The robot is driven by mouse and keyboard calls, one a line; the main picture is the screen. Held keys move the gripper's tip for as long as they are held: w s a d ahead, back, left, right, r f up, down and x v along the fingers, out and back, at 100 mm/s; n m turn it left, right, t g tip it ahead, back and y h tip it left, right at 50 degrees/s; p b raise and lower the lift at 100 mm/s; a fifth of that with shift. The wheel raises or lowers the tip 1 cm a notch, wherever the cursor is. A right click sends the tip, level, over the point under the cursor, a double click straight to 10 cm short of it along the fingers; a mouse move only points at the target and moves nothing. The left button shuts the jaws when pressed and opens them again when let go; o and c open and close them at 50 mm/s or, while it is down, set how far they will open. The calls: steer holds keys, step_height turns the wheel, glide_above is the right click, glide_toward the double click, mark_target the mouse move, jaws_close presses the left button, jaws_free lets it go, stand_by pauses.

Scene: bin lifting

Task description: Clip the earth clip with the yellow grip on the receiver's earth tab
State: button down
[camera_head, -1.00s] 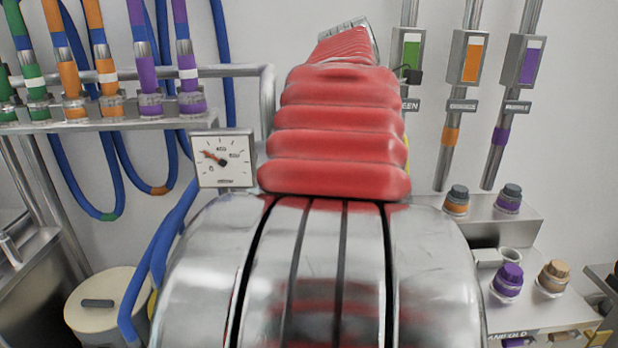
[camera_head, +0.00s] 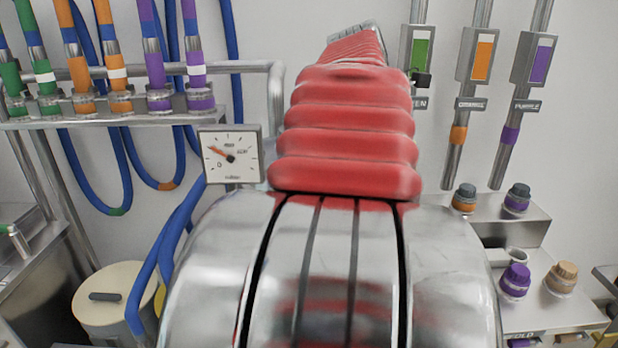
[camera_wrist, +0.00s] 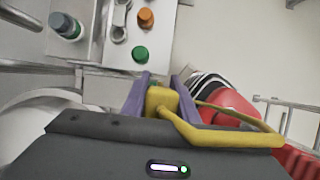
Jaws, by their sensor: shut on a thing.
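In the wrist view, my gripper (camera_wrist: 160,88) has two purple fingers shut on the yellow grip (camera_wrist: 160,100) of the earth clip. A yellow cable (camera_wrist: 215,135) loops from it to the right, over the gripper body. The clip's jaws are hidden behind the grip. In the head view, my red-sleeved arm covers the middle, and the gripper and clip cannot be made out. I cannot pick out the receiver or its earth tab with certainty in either view.
In the wrist view, a metal panel with an orange knob (camera_wrist: 145,18) and a green knob (camera_wrist: 140,54) lies beyond the fingers. In the head view, a gauge (camera_head: 231,156), hose rack (camera_head: 110,118) and cream-lidded drum (camera_head: 108,297) stand left; capped ports (camera_head: 516,280) stand right.

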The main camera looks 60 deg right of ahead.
steer(key=shift+f, duration=0.1)
steer(key=c, duration=1.3)
jaws_free()
steer(key=shift+c, duration=0.2)
steer(key=v, duration=1.3)
steer(key=shift+r, duration=0.4)
